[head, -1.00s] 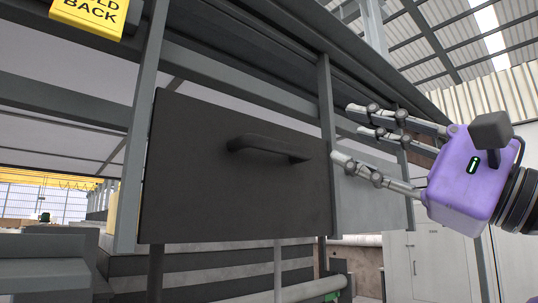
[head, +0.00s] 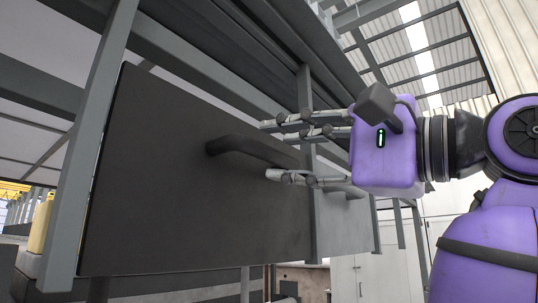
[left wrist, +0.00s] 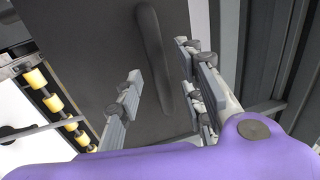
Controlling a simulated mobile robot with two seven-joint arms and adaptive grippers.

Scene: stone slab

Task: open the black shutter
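The black shutter (head: 170,190) is a flat dark panel, hanging closed in a grey metal frame. Its black bar handle (head: 245,147) runs across its upper part. My left gripper (head: 268,150) is at the right end of the handle, with fingers above and below it. In the left wrist view the handle (left wrist: 152,40) lies between the spread fingers of the gripper (left wrist: 158,75). The fingers are apart and not closed on it; whether any finger touches it I cannot tell. My right gripper is not in view.
A grey panel (head: 342,225) with its own handle is right of the shutter. Grey posts (head: 98,130) and beams frame the shutter. Yellow rollers (left wrist: 53,103) show at the left of the left wrist view. White cabinets (head: 375,275) stand behind at the lower right.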

